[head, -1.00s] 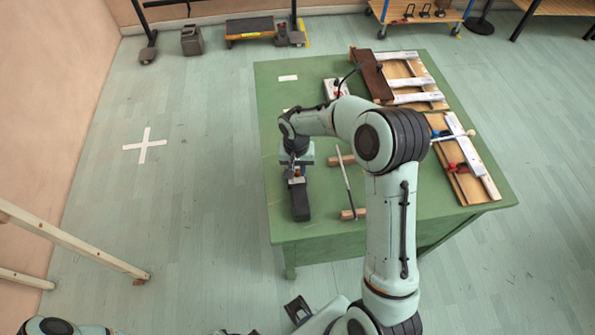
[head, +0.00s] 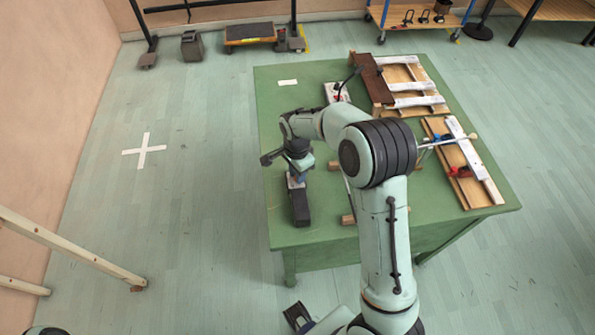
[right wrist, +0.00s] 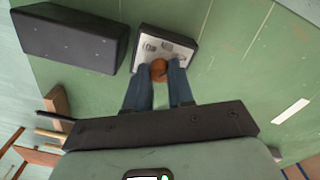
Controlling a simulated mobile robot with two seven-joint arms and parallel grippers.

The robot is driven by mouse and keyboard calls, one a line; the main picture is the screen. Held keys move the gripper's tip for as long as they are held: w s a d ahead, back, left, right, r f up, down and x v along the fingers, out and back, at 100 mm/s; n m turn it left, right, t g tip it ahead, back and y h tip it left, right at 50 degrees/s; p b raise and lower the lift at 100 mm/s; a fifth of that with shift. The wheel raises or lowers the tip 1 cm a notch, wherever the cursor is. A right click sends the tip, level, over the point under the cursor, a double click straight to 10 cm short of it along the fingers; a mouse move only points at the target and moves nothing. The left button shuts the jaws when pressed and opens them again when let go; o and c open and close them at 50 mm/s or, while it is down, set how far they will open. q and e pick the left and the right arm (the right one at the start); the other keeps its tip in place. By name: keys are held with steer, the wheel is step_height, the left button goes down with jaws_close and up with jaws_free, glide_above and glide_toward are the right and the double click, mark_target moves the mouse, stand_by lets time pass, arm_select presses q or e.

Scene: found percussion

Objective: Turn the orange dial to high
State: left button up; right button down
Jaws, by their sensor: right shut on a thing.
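The orange dial (right wrist: 159,70) sits on a small dark box with a pale, marked top plate (right wrist: 168,45) in the right wrist view. My right gripper (right wrist: 160,74) has its two blue-grey fingers on either side of the dial, shut on it. In the head view my right gripper (head: 295,178) points down at the left part of the green table, and wrist and fingers hide the dial there.
A long black block (head: 300,207) lies right beside the dial box. Wooden blocks (head: 347,219) under a thin rod are to its right. Wooden frames with pale bars (head: 415,86) fill the table's right side. The table's left strip (head: 275,130) is clear.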

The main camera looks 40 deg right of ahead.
arm_select(q)
steer(key=shift+w+r, duration=0.15)
steer(key=shift+r, duration=0.1)
arm_select(e)
steer(key=shift+r+m, duration=0.1)
steer(key=shift+m, duration=0.9)
steer(key=c, duration=1)
jaws_free()
arm_select(q)
steer(key=shift+w+r+p, duration=0.4)
steer(key=shift+r+p, duration=0.45)
steer(key=shift+p, duration=0.1)
arm_select(e)
steer(key=r, duration=1.3)
steer(key=shift+w+r, duration=0.15)
steer(key=shift+w, duration=0.05)
